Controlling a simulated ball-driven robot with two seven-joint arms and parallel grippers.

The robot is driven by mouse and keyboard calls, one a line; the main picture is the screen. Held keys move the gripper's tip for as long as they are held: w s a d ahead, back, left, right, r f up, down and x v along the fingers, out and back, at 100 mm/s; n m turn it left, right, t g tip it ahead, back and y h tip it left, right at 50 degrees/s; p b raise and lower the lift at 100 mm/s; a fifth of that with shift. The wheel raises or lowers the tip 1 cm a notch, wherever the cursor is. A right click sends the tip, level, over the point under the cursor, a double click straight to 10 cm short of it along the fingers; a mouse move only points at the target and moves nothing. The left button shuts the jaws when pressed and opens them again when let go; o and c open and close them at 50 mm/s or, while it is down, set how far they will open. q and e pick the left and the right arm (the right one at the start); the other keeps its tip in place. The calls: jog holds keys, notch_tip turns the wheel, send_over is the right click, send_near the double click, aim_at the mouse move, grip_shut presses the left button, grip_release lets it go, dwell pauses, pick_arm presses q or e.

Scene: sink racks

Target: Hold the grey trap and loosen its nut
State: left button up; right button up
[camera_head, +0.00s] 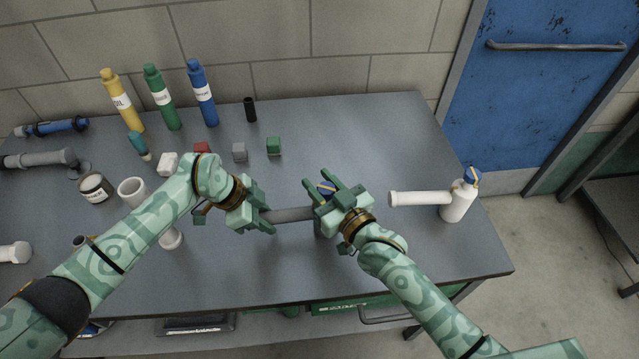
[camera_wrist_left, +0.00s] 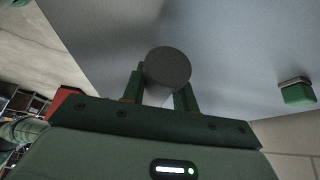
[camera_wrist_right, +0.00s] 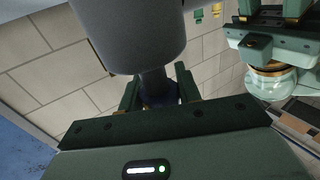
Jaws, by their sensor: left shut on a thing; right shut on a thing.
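The grey trap (camera_head: 290,214) is a grey pipe with a wider upright body, set over the middle front of the table. My left gripper (camera_head: 264,210) is shut on its pipe arm; the round pipe end (camera_wrist_left: 167,66) shows between the fingers in the left wrist view. The blue nut (camera_head: 325,187) is on top of the body. My right gripper (camera_head: 320,180) is shut on the nut, with one finger on each side.
A white trap with a blue cap (camera_head: 457,205) stands at the right. Yellow (camera_head: 122,104), green (camera_head: 162,100) and blue (camera_head: 202,95) bottles stand at the back left. The back right is clear.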

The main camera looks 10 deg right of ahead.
jog(key=shift+d+m+t+h, duration=0.15)
jog(key=shift+m+t+h, duration=0.45)
jog(key=shift+h, duration=0.4)
jog(key=shift+d, duration=0.1)
jog(key=o, duration=1)
jog(key=v, duration=1.2)
jog(key=shift+w, duration=0.1)
jog(key=shift+c, duration=0.2)
